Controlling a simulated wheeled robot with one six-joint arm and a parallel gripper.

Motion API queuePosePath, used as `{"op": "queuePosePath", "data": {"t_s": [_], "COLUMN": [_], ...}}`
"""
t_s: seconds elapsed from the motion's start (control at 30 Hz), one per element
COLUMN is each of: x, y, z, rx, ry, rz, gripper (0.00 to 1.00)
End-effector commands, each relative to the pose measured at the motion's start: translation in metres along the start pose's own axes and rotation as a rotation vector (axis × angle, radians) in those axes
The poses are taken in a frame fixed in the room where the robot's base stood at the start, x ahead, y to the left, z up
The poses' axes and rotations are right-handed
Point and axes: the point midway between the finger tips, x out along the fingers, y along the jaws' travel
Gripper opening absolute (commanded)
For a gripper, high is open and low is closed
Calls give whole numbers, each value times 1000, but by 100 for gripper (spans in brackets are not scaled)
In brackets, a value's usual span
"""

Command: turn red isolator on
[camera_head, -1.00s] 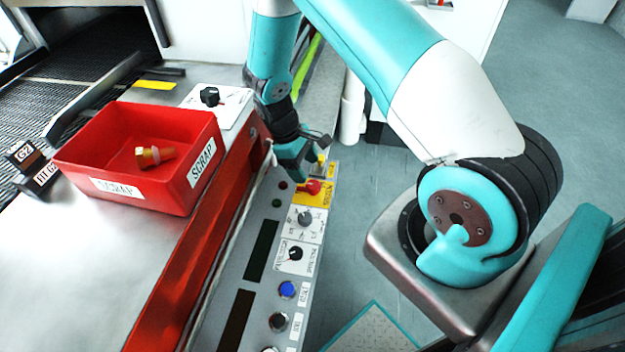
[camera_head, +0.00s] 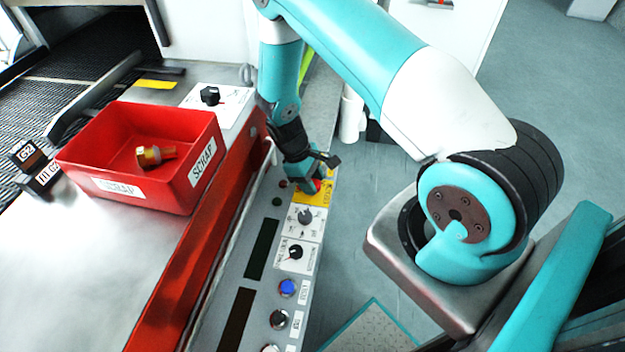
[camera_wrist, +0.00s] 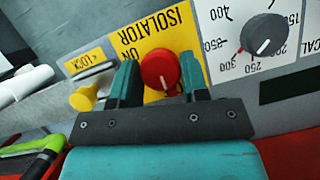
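The red isolator (camera_wrist: 160,70) is a round red rotary knob on a yellow plate (camera_wrist: 172,32) marked ISOLATOR and ON. In the wrist view its white pointer mark tilts toward the lower part of the picture. My gripper (camera_wrist: 160,80) is open, with one teal finger on each side of the knob. The right finger is close to the knob; I cannot tell if either finger touches it. In the head view my gripper (camera_head: 309,182) is over the yellow plate (camera_head: 313,197) and hides most of the knob.
A yellow knob (camera_wrist: 84,98) by a LOCK label is left of the isolator in the wrist view. A dial with numbers (camera_wrist: 264,34) is at its right. A red SCRAP bin (camera_head: 190,165) holding a brass fitting (camera_head: 150,156) stands left of the panel.

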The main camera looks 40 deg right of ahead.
Motion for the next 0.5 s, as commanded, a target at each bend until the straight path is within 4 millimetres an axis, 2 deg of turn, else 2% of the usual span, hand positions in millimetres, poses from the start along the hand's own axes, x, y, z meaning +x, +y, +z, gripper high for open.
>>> {"op": "queuePosePath", "data": {"t_s": [0.27,0.5], "x": [0,0], "y": [0,1], "z": [0,0], "rx": [34,157], "ry": [0,0], "rz": [-14,-65], "gripper": [18,18]}}
